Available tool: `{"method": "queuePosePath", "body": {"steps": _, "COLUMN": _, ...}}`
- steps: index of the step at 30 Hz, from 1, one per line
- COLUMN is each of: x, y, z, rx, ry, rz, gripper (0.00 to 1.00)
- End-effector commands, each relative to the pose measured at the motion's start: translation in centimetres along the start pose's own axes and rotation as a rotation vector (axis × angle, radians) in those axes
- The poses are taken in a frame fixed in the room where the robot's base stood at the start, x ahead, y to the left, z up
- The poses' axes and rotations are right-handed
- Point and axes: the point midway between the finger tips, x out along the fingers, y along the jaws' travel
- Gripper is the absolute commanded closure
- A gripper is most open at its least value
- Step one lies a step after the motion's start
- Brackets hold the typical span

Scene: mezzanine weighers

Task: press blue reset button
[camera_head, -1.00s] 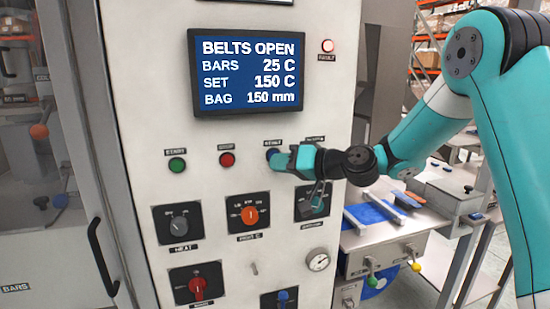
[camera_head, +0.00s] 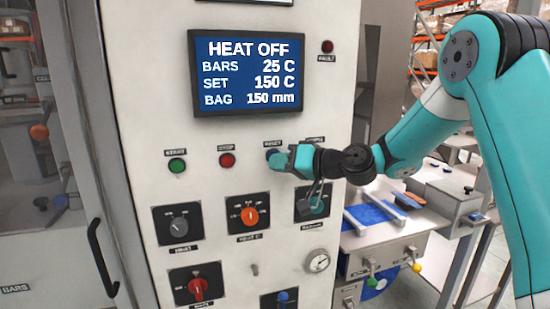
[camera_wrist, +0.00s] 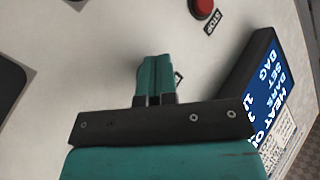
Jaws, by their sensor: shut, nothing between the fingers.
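The blue reset button (camera_head: 271,153) sits under its RESET label (camera_head: 273,143) on the white control panel, mostly covered by my gripper. My gripper (camera_head: 275,161) is shut and empty, with its fingertips at the button. I cannot tell whether they touch it. In the wrist view the teal fingers (camera_wrist: 154,78) lie together, pointing at the panel, and hide the button. The screen (camera_head: 247,73) reads HEAT OFF, BARS 25 C, SET 150 C, BAG 150 mm. The FAULT lamp (camera_head: 327,46) is dark red and unlit.
A red stop button (camera_head: 227,160) and a green start button (camera_head: 177,165) are to the left. The heat knob (camera_head: 179,226), orange dial (camera_head: 249,216) and a padlocked switch (camera_head: 314,203) sit below. A bench with a blue surface (camera_head: 369,214) stands to the right.

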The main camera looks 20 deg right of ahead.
Motion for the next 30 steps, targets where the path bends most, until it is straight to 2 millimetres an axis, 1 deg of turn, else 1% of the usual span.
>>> {"method": "queuePosePath", "body": {"steps": 11, "x": 0.0, "y": 0.0, "z": -0.1, "rx": -0.001, "ry": 0.001, "rz": 0.0, "gripper": 1.0}}
{"method": "queuePosePath", "body": {"steps": 22, "x": -1.0, "y": -0.7, "z": 0.8, "rx": -0.002, "ry": 0.002, "rz": 0.0, "gripper": 1.0}}
{"method": "queuePosePath", "body": {"steps": 30, "x": -1.1, "y": -0.8, "z": 0.8, "rx": -0.001, "ry": 0.001, "rz": 0.0, "gripper": 1.0}}
